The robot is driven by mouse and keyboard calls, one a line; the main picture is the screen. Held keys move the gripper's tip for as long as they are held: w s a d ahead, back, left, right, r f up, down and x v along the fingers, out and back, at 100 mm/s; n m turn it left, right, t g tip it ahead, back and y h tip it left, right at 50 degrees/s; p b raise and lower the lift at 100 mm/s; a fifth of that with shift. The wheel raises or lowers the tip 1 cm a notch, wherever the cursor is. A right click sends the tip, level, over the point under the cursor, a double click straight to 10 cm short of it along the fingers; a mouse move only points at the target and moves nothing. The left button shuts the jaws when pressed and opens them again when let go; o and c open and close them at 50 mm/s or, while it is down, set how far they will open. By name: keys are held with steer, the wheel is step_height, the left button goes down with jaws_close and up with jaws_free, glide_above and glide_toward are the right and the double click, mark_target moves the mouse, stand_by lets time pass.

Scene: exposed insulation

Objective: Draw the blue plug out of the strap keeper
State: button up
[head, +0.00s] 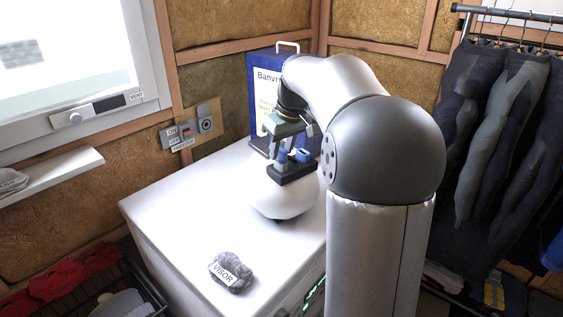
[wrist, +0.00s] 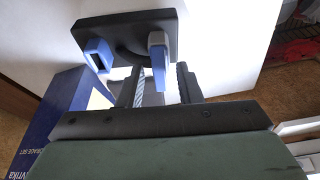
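The blue plug (wrist: 158,52) stands out from the plate's right part, with a paler grey-blue top. In the head view, blue parts show above the keeper, partly covered by my gripper (head: 290,150). In the wrist view my gripper (wrist: 161,86) is open, its dark fingers on either side of the plug's end, with gaps visible. Contact is not visible.
The white rounded object (head: 278,200) stands on the white cabinet (head: 185,215). A grey lump labelled VISOR (head: 230,272) lies near the cabinet's front. A blue box (head: 262,85) stands behind my gripper. Dark suits (head: 500,120) hang at the right. The cabinet's left part is clear.

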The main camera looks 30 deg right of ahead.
jaws_close()
steer(key=shift+r+p, duration=0.65)
steer(key=shift+r, duration=0.1)
stand_by(0.4)
steer(key=shift+r+p, duration=1.2)
steer(key=shift+r, duration=0.2)
